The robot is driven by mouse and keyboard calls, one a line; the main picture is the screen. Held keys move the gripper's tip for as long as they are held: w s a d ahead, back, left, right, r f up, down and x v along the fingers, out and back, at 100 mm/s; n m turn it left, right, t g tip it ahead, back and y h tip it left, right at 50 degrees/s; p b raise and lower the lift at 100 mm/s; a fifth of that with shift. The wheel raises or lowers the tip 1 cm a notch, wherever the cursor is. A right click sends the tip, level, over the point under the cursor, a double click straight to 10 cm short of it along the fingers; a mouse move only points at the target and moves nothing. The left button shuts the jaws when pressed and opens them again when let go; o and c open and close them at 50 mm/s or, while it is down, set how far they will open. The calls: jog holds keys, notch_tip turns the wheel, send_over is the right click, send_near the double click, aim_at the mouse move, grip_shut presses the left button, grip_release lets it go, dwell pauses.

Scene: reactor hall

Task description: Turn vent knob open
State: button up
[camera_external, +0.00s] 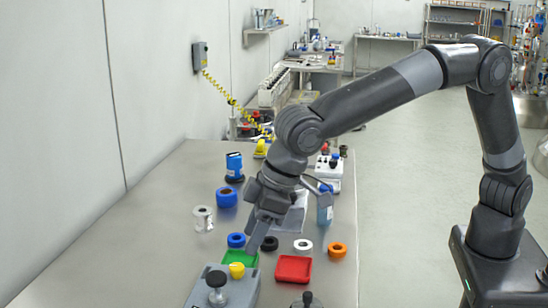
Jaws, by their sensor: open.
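A grey box (235,294) stands at the near end of the bench. A yellow knob (237,270) sits at its back edge and a dark knob (216,289) stands on its top. I cannot tell which knob is the vent knob or how either is turned. Another dark knob-like part (307,301) is cut off by the bottom edge. My gripper (254,243) points down above the bench, just behind the yellow knob, apart from it. It is open, and I see nothing held in it. My wrist hides part of the bench behind it.
A green tray (252,260) and a red tray (293,269) lie close by. A silver roll (203,218) stands at left. The bench's left part is clear, bounded by a wall.

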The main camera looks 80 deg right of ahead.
aim_at(239, 266)
jog(key=x, duration=0.6)
jog(key=shift+w+f, duration=0.2)
jog(key=shift+f, duration=0.15)
jog(key=c, duration=1)
